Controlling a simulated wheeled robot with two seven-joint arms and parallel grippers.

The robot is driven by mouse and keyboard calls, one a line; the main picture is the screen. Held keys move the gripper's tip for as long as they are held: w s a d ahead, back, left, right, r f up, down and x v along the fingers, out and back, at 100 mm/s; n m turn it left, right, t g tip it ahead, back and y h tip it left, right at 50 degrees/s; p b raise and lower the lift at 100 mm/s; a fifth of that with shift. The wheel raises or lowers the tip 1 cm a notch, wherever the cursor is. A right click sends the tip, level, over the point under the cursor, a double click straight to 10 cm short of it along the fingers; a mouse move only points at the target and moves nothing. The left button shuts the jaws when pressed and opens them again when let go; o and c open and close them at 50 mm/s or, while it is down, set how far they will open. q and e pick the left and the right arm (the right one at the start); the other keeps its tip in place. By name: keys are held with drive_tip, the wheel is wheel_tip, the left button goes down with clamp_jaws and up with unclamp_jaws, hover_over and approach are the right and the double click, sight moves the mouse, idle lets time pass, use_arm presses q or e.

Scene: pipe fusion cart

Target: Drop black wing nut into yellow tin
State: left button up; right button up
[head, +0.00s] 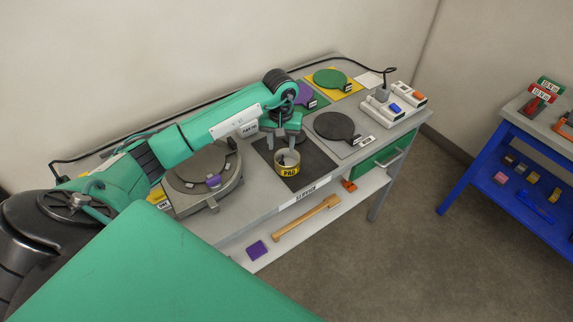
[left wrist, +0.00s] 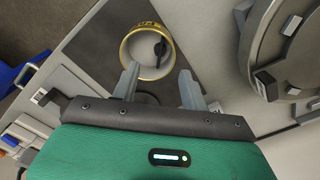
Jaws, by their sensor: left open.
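The yellow tin (head: 288,168) stands upright and open on a dark mat on the cart top. In the left wrist view the tin (left wrist: 125,48) shows its round rim and pale inside. A small black piece, which looks like the black wing nut (left wrist: 160,48), lies inside the tin; part of its outline is hard to read. My left gripper (head: 283,140) is just behind and above the tin in the head view. Its two fingers are apart with nothing between them in the left wrist view (left wrist: 159,70). My right gripper is not in view.
The grey round clamp fixture (head: 205,165) stands left of the tin. A black paddle-shaped plate (head: 335,126) lies on a grey panel to the right. White and grey blocks (head: 383,111) are at the cart's right end. A wooden-handled tool (head: 305,217) lies on the lower shelf.

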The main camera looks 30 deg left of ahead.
use_arm(q)
wheel_tip(320, 180, up, 11)
drive_tip(key=b, duration=0.3)
